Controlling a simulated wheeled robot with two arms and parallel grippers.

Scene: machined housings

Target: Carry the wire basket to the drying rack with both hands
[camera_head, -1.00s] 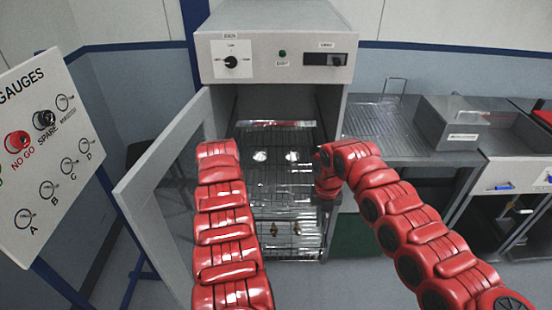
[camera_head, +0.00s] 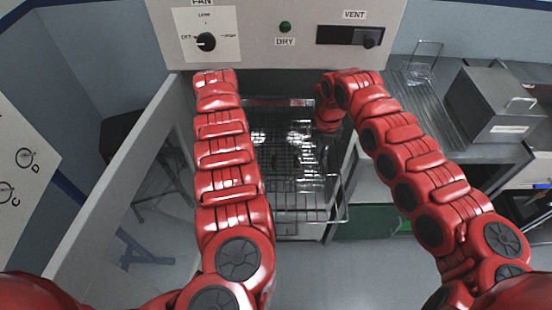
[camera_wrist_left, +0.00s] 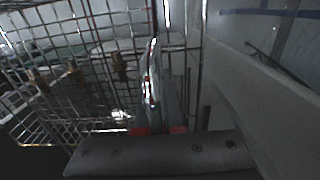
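A wire basket or rack (camera_head: 305,214) shows in the open cabinet between my arms; I cannot tell from the head view where basket ends and shelf begins. In the left wrist view, wire mesh (camera_wrist_left: 60,100) with several brass-coloured pieces behind it stands left of my left gripper (camera_wrist_left: 152,90). Its fingers are seen nearly edge-on, close beside the mesh; whether they grip a wire is unclear. In the head view the left fingertips are hidden by the arm. My right gripper (camera_head: 322,122) points down at the cabinet's right side, its fingers too dark to read. I cannot pick out the drying rack for sure.
The cabinet front (camera_head: 285,50) is marked DRY and VENT. Its open door (camera_head: 130,185) stands close left of my left arm. At the right are a ribbed metal bench (camera_head: 405,115), a wire stand (camera_head: 425,62) and a grey box (camera_head: 490,108). The floor in front is clear.

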